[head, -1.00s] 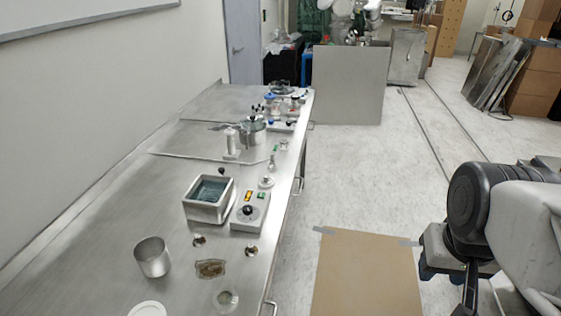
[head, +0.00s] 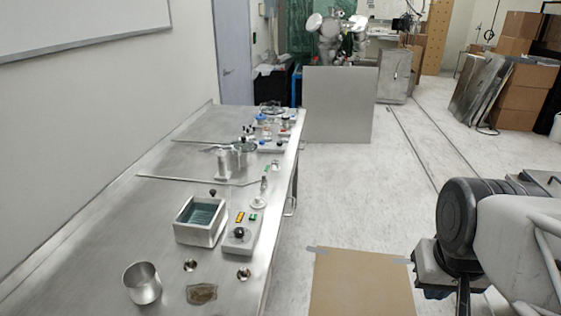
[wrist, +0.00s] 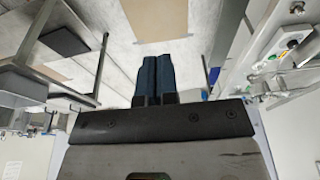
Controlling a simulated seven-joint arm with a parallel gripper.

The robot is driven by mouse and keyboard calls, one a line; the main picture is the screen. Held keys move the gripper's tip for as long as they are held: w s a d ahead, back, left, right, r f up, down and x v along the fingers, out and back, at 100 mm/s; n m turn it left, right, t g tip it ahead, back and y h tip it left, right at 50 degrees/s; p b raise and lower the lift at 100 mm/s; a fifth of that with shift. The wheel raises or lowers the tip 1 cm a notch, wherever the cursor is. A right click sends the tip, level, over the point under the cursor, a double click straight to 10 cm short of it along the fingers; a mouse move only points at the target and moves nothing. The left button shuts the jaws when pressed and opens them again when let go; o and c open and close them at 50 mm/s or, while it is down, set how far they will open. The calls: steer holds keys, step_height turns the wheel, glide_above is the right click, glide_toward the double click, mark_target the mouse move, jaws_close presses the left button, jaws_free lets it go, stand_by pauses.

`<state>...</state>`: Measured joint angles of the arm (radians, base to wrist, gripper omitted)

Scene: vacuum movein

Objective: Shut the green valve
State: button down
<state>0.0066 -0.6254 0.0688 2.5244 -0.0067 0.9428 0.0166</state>
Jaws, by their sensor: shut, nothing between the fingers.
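My gripper (wrist: 157,62) shows in the wrist view with its two dark blue fingers side by side, shut and empty. It hangs over the floor, apart from the bench. In the head view my arm is at the lower right, to the right of the bench. I cannot make out a green valve for certain. Small fittings with blue and red parts (head: 268,125) stand at the far end of the bench in the head view, too small to tell apart. A small green spot (wrist: 292,43) shows among fittings at the right of the wrist view.
The steel bench (head: 95,245) runs along the left wall. It carries a water bath (head: 186,232), a control box (head: 238,246) with a green button, and a metal beaker (head: 143,283). A grey panel (head: 340,105) stands beyond its far end. The floor right of the bench is open around a cardboard sheet (head: 360,285).

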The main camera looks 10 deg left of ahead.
mark_target(266, 172)
steer(key=w+a+r+y, duration=0.15)
steer(key=w+a, duration=0.25)
steer(key=w, duration=0.8)
steer(key=w+a+r+g+y, duration=0.15)
steer(key=w+a, duration=0.25)
steer(key=w, duration=0.8)
steer(key=w+a+r, duration=0.3)
steer(key=w+a, duration=0.1)
steer(key=w, duration=0.8)
steer(key=w+a+f+y, duration=0.1)
steer(key=w+a+f, duration=0.4)
steer(key=w, duration=0.5)
steer(key=w+a+f+y, duration=0.1)
steer(key=w+a+f, duration=0.4)
steer(key=w, duration=0.5)
steer(key=w+a+f+g, duration=0.1)
steer(key=w+a+f, duration=0.4)
steer(key=w+a, duration=0.3)
steer(key=shift+w+a+f+y, duration=0.15)
steer(key=shift+w+y, duration=0.25)
steer(key=shift+w, duration=0.8)
steer(key=shift+a+f, duration=0.1)
